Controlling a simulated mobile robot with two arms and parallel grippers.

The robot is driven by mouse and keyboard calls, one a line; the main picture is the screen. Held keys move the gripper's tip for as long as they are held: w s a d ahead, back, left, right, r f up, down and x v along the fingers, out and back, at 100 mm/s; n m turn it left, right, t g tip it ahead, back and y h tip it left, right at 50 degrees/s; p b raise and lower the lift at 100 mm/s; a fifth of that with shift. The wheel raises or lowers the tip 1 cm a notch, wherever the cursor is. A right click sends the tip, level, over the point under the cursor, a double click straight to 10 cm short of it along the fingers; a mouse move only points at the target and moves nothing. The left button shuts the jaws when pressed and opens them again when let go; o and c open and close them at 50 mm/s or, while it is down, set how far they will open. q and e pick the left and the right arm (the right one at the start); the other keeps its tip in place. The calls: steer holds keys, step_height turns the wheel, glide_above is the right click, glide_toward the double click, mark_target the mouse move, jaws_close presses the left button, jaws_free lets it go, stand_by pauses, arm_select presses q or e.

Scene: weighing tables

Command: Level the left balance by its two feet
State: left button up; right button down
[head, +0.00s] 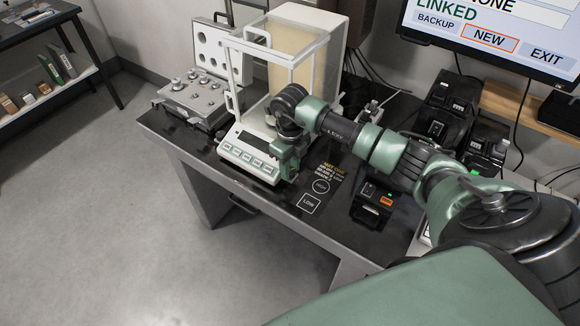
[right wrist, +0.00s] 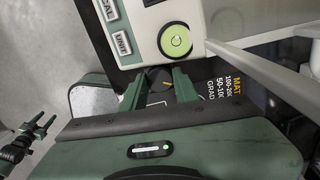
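The left balance (head: 243,158) stands on the dark table, with a clear-sided draft shield and a row of front keys. In the right wrist view, its front panel (right wrist: 151,20) shows a round green bubble level (right wrist: 175,40). A small ring shows near the middle of the level; the bubble's exact offset is too small to judge. My right gripper (head: 284,172) is at the balance's front right corner. In the right wrist view, its fingers (right wrist: 158,78) are apart, just under the panel edge. What looks like my left gripper (right wrist: 38,130) shows at the far left there.
An open weight case (head: 196,98) stands left of the balance. Printed mat markings (head: 311,204) lie right of my right gripper. Black devices (head: 374,200) and a monitor (head: 490,35) are on the right. Floor in front of the table (head: 150,240) is clear.

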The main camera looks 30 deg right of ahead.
steer(key=shift+m, duration=0.8)
steer(key=c, duration=1.1)
jaws_free()
steer(key=shift+o, duration=0.2)
step_height(320, 180, up, 7)
steer(key=shift+f+b, duration=0.1)
steer(key=shift+b, duration=0.85)
steer(key=shift+r, duration=0.55)
